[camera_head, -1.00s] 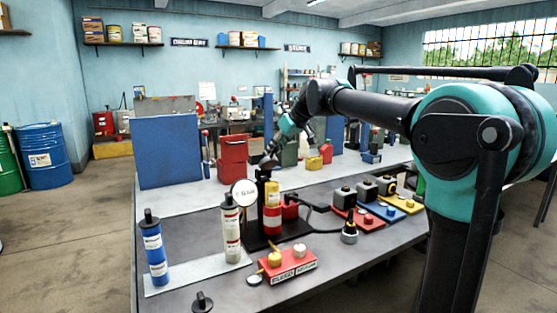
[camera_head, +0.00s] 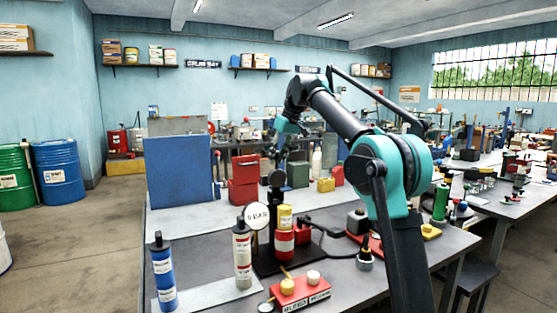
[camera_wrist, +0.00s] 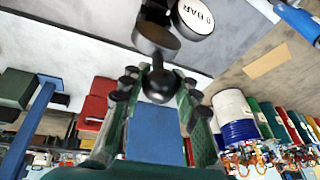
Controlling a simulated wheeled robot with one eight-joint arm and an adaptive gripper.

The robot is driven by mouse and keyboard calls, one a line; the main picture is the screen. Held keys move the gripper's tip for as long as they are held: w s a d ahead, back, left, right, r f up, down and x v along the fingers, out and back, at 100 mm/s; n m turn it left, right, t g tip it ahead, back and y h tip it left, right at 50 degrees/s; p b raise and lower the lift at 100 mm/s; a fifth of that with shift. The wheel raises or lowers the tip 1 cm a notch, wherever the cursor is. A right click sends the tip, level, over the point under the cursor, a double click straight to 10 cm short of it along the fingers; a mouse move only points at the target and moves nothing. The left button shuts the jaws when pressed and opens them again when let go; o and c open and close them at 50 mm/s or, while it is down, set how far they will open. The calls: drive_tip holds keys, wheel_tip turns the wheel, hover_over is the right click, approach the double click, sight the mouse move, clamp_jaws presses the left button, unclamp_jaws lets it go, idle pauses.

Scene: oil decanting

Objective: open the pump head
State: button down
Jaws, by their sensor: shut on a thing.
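The pump head is the black top (camera_head: 276,180) of a dark column behind the round white gauge (camera_head: 257,216) marked BAR. In the wrist view, the black head (camera_wrist: 156,38) shows beside the gauge (camera_wrist: 193,16), with a rounded black knob (camera_wrist: 158,86) below it in the picture. My gripper (camera_head: 276,154) is just over the column top in the head view. In the wrist view, my gripper (camera_wrist: 152,92) has its green padded fingers on both sides of the knob and is shut on it. The exact contact is partly hidden by the fingers.
A yellow and red cylinder (camera_head: 284,232) stands right beside the column. A red box with knobs (camera_head: 300,290), a blue cartridge (camera_head: 162,272) and a white cartridge (camera_head: 242,256) stand near the front. A blue panel (camera_head: 180,170) rises at the back left.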

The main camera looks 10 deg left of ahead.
drive_tip(key=shift+w+a+r, duration=0.1)
drive_tip(key=shift+w+a, duration=0.15)
drive_tip(key=shift+w, duration=0.15)
drive_tip(key=c, duration=1.1)
unclamp_jaws()
drive_tip(key=shift+v, duration=3.7)
